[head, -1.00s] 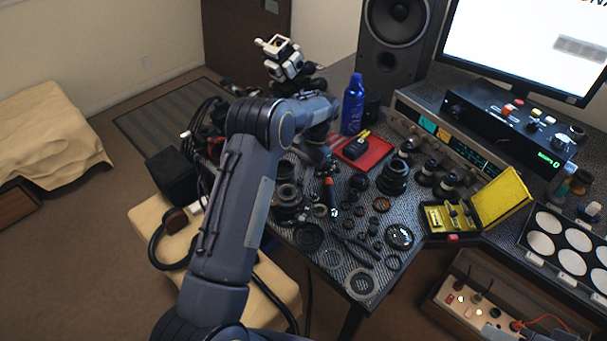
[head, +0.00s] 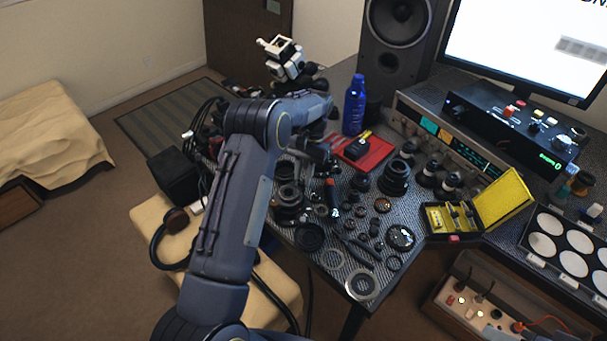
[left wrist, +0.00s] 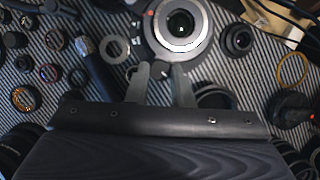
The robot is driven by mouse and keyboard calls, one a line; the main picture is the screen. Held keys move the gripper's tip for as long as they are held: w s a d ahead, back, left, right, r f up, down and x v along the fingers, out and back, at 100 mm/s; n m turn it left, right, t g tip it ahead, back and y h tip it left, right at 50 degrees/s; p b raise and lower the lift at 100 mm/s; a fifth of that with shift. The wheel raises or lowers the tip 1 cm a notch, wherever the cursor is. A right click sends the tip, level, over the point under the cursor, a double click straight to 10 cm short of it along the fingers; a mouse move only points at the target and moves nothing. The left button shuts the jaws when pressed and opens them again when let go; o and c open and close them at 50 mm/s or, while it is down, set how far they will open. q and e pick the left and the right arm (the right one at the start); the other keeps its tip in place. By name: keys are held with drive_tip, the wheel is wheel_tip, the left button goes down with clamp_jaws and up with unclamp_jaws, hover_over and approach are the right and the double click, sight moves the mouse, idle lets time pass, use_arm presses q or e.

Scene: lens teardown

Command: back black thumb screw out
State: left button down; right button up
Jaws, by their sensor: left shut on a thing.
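My left gripper (head: 322,155) is over the table, among the lens parts, with its arm coming in from the left. In the left wrist view its two fingers (left wrist: 160,73) are closed on a small dark piece, the black thumb screw (left wrist: 160,71), mostly hidden between the fingertips. Just beyond the fingertips is a lens part with a light metal ring and dark glass (left wrist: 181,25). The screw sits at the near edge of this part in the picture; I cannot tell whether they touch. My right gripper is not in view.
Loose rings and lens barrels (head: 394,177) crowd the table around the gripper. A red tray (head: 378,160), a blue bottle (head: 355,106) and an open yellow case (head: 502,200) stand to the right. A black-and-white device (head: 284,58) stands at the back left.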

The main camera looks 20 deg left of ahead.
use_arm(q)
drive_tip(key=c, duration=1.3)
unclamp_jaws()
drive_tip(key=shift+o, duration=0.2)
drive_tip(key=v, duration=0.7)
drive_tip(key=shift+w+r, duration=0.2)
drive_tip(key=shift+r, duration=0.15)
